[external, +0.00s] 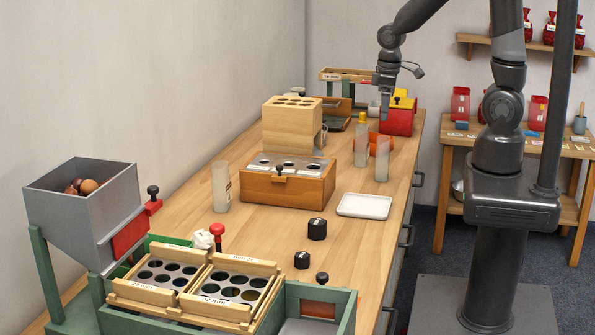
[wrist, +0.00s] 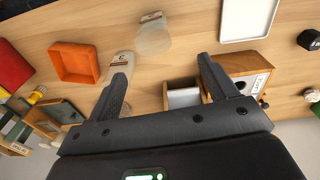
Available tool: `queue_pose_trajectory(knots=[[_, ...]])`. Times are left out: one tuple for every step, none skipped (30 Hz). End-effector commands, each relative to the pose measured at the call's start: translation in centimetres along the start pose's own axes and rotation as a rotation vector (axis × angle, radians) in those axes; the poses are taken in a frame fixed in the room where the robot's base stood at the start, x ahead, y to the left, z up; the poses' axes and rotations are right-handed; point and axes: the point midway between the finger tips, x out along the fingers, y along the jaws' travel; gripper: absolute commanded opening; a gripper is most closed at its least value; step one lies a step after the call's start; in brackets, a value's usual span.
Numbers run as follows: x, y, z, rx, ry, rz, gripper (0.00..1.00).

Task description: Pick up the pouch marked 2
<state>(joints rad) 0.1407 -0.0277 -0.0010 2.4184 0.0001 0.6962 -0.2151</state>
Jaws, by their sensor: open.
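Three pale, translucent upright pouches stand on the workbench in the external view: one at left centre (external: 221,188), and two close together at the right, the rear one (external: 361,146) and the front one (external: 382,160). Their marks are too small to read, so I cannot tell which is 2. The wrist view shows two pouches, one (wrist: 152,38) beyond the fingers and one (wrist: 122,64) partly behind the left finger. My gripper (wrist: 163,66) is open and empty. In the external view my gripper (external: 385,114) hangs above the bench's far right part, beside a red object (external: 399,123).
An orange tray (wrist: 73,63) lies near the pouches. A white tray (external: 364,206) and two black weights (external: 317,229) sit nearer. A wooden box with holes (external: 287,186) stands left of the paired pouches. A grey hopper (external: 80,195) is at front left.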

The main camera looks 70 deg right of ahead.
Motion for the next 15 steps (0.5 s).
queue_pose_trajectory(knots=[[1.0,0.2,-0.1,-0.002,-0.020,-0.004,0.78],[1.5,0.3,-0.1,-0.004,-0.029,-0.006,0.78],[1.9,0.5,-0.1,-0.006,-0.038,-0.008,0.78],[2.2,0.5,-0.1,-0.007,-0.043,-0.009,0.78],[2.5,0.6,-0.1,-0.008,-0.047,-0.010,0.78],[2.7,0.6,-0.1,-0.008,-0.052,-0.011,0.78],[3.0,0.7,-0.1,-0.009,-0.054,-0.012,0.78],[3.2,0.7,-0.1,-0.009,-0.056,-0.012,0.78],[3.6,0.7,-0.1,-0.009,-0.057,-0.013,0.78],[3.9,0.7,-0.1,-0.010,-0.058,-0.013,0.78],[4.3,0.7,0.0,-0.010,-0.059,-0.013,0.78],[4.9,0.7,0.0,-0.010,-0.058,-0.013,0.78],[5.4,0.7,0.1,-0.010,-0.059,-0.013,0.78],[5.9,0.7,0.1,-0.010,-0.059,-0.013,0.78],[6.4,0.7,0.1,-0.010,-0.059,-0.013,0.78]])
